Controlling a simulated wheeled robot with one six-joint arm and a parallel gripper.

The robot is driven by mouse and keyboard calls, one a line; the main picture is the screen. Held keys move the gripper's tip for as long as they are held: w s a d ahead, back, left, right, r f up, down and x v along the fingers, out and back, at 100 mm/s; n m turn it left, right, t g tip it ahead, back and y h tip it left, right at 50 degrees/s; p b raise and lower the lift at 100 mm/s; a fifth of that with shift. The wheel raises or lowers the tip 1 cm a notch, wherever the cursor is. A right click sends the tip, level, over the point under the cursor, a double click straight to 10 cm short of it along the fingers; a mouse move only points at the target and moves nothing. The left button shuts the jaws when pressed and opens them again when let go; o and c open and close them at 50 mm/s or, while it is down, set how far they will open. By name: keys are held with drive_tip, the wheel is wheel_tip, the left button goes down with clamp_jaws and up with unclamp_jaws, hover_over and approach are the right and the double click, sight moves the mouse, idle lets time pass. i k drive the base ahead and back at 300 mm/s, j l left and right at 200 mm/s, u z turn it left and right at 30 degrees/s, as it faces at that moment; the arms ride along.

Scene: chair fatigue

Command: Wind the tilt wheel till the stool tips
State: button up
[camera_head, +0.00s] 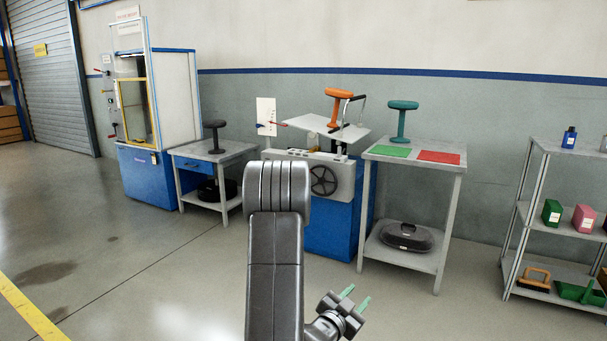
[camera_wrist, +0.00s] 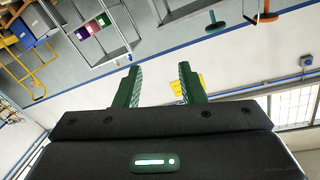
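The tilt wheel (camera_head: 323,181) is a dark spoked handwheel on the front of a grey machine with a blue base (camera_head: 330,222). An orange stool (camera_head: 337,108) stands on the white tilt plate (camera_head: 318,127) on top of the machine. The plate looks slanted and the stool looks close to upright. My gripper (camera_head: 355,297) is low in front of the machine, well apart from the wheel. Its two green fingers are spread with nothing between them, as the wrist view (camera_wrist: 160,88) also shows. The wrist view is upside down and does not clearly show the wheel.
A table (camera_head: 452,158) right of the machine holds a teal stool (camera_head: 402,120), a green mat (camera_head: 390,152) and a red mat (camera_head: 438,157). A shelf (camera_head: 520,215) stands far right. A side table (camera_head: 225,152) with a black stool (camera_head: 215,135) is left. Floor in front is clear.

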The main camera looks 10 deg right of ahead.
sight(321, 180)
drive_tip(key=i, duration=0.45)
drive_tip(key=i+l+u, duration=0.15)
drive_tip(key=i, duration=0.35)
drive_tip(key=i+l, duration=0.1)
drive_tip(key=i, duration=0.35)
drive_tip(key=i+l+u, duration=0.15)
drive_tip(key=i, duration=0.3)
drive_tip(key=i+l, duration=0.15)
drive_tip(key=i, duration=0.3)
drive_tip(key=i+l+u, duration=0.1)
drive_tip(key=i, duration=0.35)
drive_tip(key=l, duration=0.1)
